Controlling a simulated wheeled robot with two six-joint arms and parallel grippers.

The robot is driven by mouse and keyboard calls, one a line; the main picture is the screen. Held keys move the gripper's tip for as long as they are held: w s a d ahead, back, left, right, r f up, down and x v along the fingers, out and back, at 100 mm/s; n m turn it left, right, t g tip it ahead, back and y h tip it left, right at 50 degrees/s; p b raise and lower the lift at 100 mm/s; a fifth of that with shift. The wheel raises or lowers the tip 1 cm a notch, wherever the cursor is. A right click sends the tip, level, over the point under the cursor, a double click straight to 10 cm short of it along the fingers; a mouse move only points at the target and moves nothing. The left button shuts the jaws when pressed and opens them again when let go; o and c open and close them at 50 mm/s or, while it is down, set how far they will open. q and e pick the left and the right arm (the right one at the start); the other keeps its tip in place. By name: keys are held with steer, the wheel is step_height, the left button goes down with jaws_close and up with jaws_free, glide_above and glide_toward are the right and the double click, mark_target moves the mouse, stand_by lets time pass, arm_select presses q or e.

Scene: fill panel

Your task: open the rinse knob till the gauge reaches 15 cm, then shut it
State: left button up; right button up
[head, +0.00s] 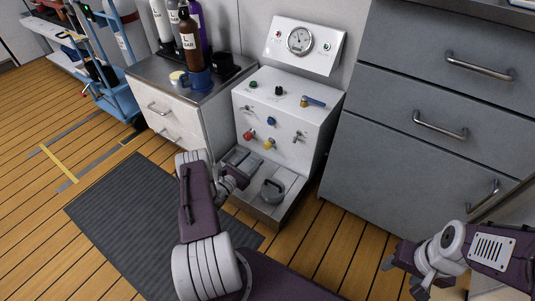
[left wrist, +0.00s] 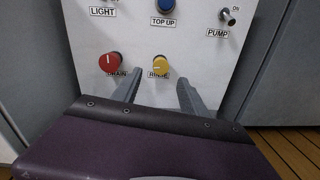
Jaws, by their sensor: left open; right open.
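The yellow rinse knob (head: 268,144) is on the front of the white panel box (head: 284,112). In the left wrist view the rinse knob (left wrist: 160,65) sits above its RINSE label, just beyond and between my fingertips. My left gripper (left wrist: 158,88) is open and empty, apart from the knob. In the head view my left gripper (head: 238,178) is low in front of the panel. The round gauge (head: 299,40) is on the upright plate above; its needle reading is too small to tell. My right gripper (head: 403,272) is open and empty at the lower right.
The red drain knob (left wrist: 110,63) is close left of the rinse knob. The blue top-up knob (head: 271,121) and pump switch (left wrist: 228,16) are above. Grey drawers (head: 440,110) flank the right; bottles stand left.

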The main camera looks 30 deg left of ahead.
mark_target(266, 147)
arm_select(q)
steer(key=w+b, duration=0.1)
steer(key=w, duration=0.1)
steer(key=w+b, duration=0.2)
steer(key=w, duration=0.1)
steer(key=w+d+b, duration=0.1)
steer(key=w+b, duration=0.1)
steer(key=shift+w+f, duration=0.25)
steer(key=shift+w, duration=0.1)
steer(key=shift+w+d+r+b, duration=0.1)
steer(key=shift+w+r+b, duration=0.1)
steer(key=shift+w+b, duration=0.15)
jaws_close()
